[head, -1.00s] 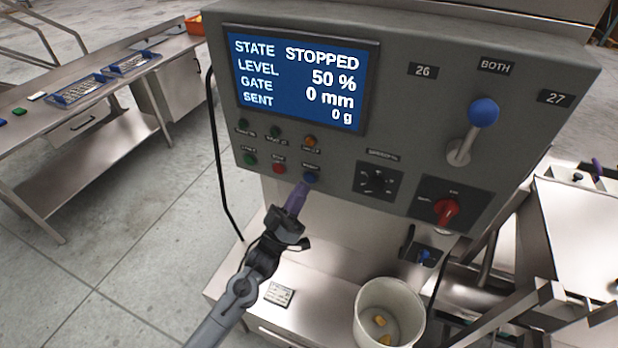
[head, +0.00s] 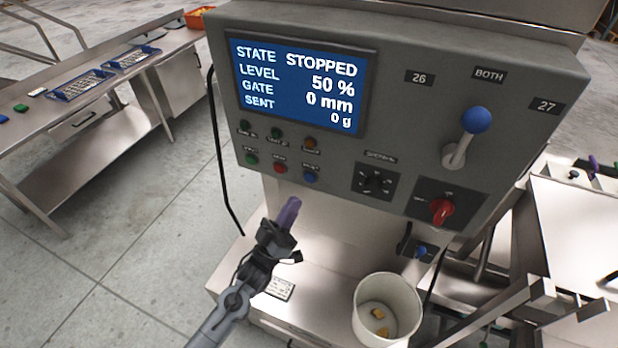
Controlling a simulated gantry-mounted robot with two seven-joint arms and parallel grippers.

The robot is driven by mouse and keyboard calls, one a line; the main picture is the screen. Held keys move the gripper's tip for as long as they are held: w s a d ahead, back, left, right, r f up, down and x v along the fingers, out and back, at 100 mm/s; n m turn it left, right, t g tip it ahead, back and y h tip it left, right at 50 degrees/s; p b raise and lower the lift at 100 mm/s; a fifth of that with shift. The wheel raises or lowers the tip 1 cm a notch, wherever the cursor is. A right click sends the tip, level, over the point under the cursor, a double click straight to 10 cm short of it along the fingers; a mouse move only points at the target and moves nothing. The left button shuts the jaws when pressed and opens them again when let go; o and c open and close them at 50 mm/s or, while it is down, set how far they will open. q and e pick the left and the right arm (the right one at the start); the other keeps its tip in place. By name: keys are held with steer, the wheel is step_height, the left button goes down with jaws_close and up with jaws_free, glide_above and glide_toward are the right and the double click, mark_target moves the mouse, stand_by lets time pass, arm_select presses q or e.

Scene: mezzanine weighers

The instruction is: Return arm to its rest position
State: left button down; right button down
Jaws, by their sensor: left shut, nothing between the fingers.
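My left gripper (head: 288,214) is in the head view, below the lower row of buttons on the grey control panel (head: 400,120). Its purple fingers are shut with nothing between them. A gap shows between the fingertips and the blue button (head: 310,178) above them. The panel's screen (head: 300,86) reads STATE STOPPED, LEVEL 50 %, GATE 0 mm, SENT 0 g. My right gripper is not in view.
A white bucket (head: 362,296) with a few yellow pieces stands on the steel ledge right of my arm. A blue-knobbed lever (head: 466,138) and a red rotary switch (head: 440,211) are on the panel. A steel table (head: 95,145) with blue trays stands left. Open floor lies between.

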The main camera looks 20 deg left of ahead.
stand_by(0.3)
arm_select(q)
steer(key=s+f+n+g+y, duration=0.3)
steer(key=s+f+g+y, duration=0.5)
steer(key=s+f, duration=0.6)
steer(key=s+a+f+m+g+y, duration=0.1)
steer(key=s+a+f+m+g, duration=0.1)
steer(key=s+g, duration=0.5)
steer(key=s+a+f+m+g+y, duration=0.1)
steer(key=s+a+f+m+g, duration=0.1)
steer(key=s+g, duration=0.5)
step_height(320, 180, up, 16)
steer(key=s+t+p, duration=0.1)
steer(key=p, duration=1.5)
steer(key=shift+s, duration=0.25)
steer(key=shift+d, duration=0.1)
